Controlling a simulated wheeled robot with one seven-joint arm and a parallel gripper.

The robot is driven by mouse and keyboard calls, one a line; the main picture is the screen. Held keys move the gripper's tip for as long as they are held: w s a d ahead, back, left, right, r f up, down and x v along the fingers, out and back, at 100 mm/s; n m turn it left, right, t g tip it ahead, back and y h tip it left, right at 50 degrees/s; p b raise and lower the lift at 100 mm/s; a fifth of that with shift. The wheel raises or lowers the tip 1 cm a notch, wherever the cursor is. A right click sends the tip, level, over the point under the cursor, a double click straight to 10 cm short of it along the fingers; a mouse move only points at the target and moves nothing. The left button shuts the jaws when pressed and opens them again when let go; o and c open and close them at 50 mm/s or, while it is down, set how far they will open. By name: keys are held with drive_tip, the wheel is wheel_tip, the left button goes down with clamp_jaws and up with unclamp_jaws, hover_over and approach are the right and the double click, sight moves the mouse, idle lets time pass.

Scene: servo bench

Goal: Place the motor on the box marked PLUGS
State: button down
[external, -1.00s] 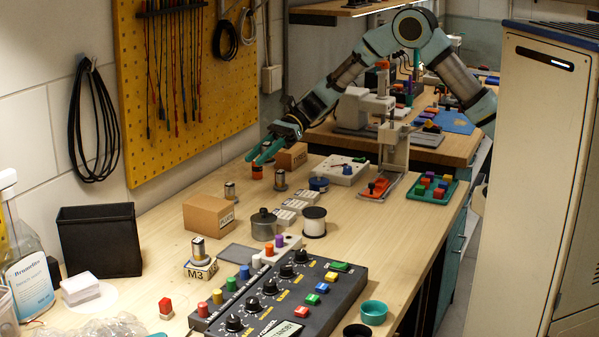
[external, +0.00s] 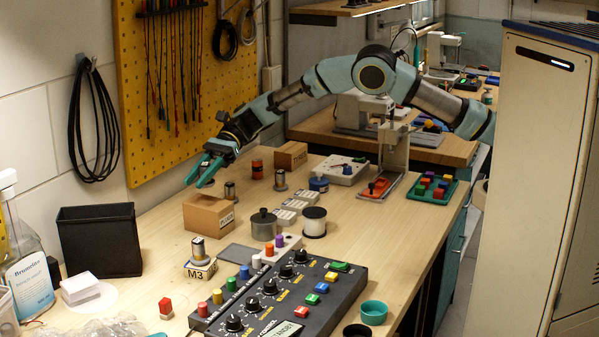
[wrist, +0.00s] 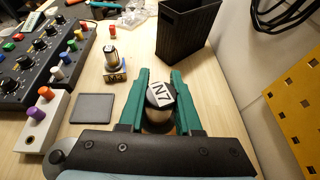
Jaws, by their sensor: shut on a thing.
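My gripper (external: 196,174) hangs above and slightly left of the near cardboard box (external: 206,216), whose side label seems to read PLUGS. In the wrist view the gripper (wrist: 160,82) is shut on the motor (wrist: 159,97), a short silver cylinder with a white top marked N7. The teal fingers lie on either side of it. In the external view the fingers largely hide the motor. There is a gap between the fingers and the box top.
Silver cylinders (external: 230,191) (external: 280,180) and a red-dark one (external: 257,169) stand behind the box. A grey pot (external: 263,226) is at its right. Another silver cylinder stands on the M3 block (external: 200,268). A black bin (external: 100,242) is at the left.

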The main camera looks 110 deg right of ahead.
sight(201, 206)
drive_tip(key=shift+f+p, duration=0.65)
drive_tip(key=shift+f, duration=1.5)
drive_tip(key=shift+f, duration=0.2)
drive_tip(key=c, duration=0.6)
unclamp_jaws()
drive_tip(key=shift+r, duration=0.25)
drive_tip(key=shift+s+d, duration=0.2)
drive_tip(key=shift+d, duration=0.1)
drive_tip(key=b+v, duration=0.3)
drive_tip(key=v, duration=0.8)
drive_tip(key=shift+s+b, duration=0.2)
drive_tip(key=shift+b, duration=0.15)
